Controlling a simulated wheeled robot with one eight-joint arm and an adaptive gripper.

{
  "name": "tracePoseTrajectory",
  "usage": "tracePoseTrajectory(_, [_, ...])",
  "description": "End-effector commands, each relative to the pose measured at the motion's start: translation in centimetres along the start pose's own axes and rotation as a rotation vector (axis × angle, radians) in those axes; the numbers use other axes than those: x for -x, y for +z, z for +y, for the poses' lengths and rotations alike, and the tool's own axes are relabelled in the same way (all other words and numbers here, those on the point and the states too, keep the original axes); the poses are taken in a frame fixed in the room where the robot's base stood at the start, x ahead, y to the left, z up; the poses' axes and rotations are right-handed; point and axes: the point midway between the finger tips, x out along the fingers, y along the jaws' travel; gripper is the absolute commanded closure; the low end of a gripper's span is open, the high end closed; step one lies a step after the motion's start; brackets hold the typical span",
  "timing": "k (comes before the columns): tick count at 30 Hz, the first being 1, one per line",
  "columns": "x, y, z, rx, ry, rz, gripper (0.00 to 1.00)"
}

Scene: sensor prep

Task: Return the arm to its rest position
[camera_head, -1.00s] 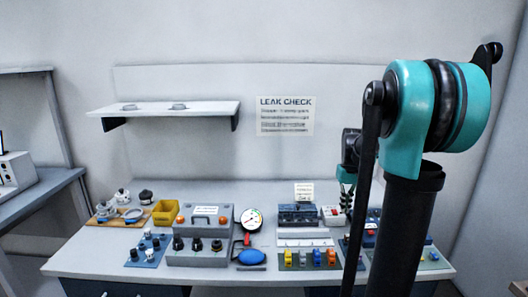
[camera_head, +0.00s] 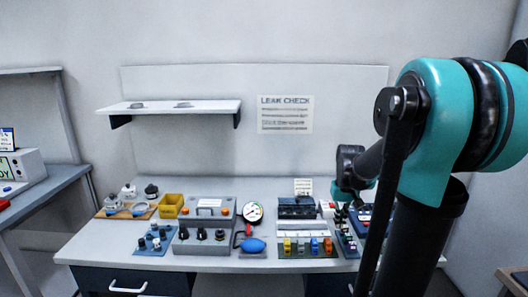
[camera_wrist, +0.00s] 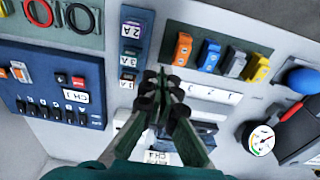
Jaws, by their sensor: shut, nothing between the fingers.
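My gripper (camera_wrist: 166,88) is shut and empty in the wrist view, its dark fingertips together above the bench. Below it are a purple-labelled strip (camera_wrist: 134,45) and a row of coloured clips (camera_wrist: 210,55). In the head view my turquoise and black arm fills the right side. Its wrist is above the right part of the bench, and the fingers are mostly hidden behind the arm.
The bench (camera_head: 105,240) holds a yellow bin (camera_head: 168,206), a grey box (camera_head: 205,228), a dial gauge (camera_head: 252,212) and a blue bulb (camera_head: 252,246). A blue switch panel (camera_wrist: 60,90) is left of my gripper in the wrist view. A wall shelf (camera_head: 170,108) is at the upper left.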

Motion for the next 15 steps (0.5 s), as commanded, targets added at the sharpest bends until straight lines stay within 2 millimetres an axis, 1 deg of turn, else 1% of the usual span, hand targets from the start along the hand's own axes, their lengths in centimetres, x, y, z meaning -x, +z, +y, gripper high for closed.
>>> tracePoseTrajectory(1, [-0.4,1.0,-0.6,0.003,0.001,0.014,1.0])
tracePoseTrajectory(5, [-1.6,3.9,-2.1,0.003,0.003,0.061,1.0])
tracePoseTrajectory(8, [-3.0,7.0,-3.5,0.004,0.002,0.112,1.0])
tracePoseTrajectory(9, [-3.7,8.4,-4.1,0.005,0.001,0.136,1.0])
tracePoseTrajectory(12, [-5.4,11.8,-5.3,0.004,-0.004,0.191,1.0])
tracePoseTrajectory(15, [-6.7,14.3,-6.1,0.002,-0.01,0.234,1.0])
